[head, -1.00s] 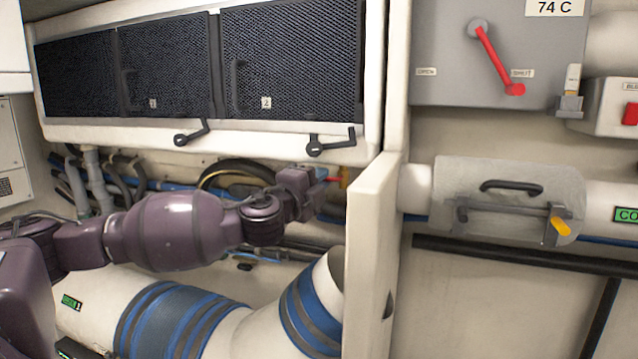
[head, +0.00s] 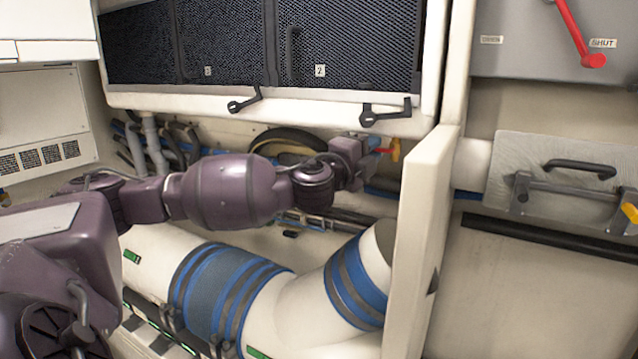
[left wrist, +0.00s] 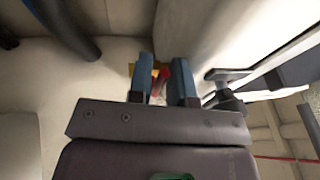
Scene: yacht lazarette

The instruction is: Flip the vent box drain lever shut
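In the head view, a small red lever (head: 384,151) on a yellow fitting (head: 395,150) sits under the right end of the vent box (head: 270,98). My left gripper (head: 373,145) is right by it, with its blue fingertips at the lever's left. In the left wrist view the two blue fingers of my left gripper (left wrist: 165,78) stand apart. I cannot tell whether the fingers touch the lever. My right gripper is out of view.
A white upright panel (head: 428,230) stands just right of the lever. Two black handles (head: 245,99) (head: 385,112) hang on the vent box's lower edge. A white duct with blue bands (head: 215,295) runs below my arm. A larger red lever (head: 578,38) is on a grey plate at right.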

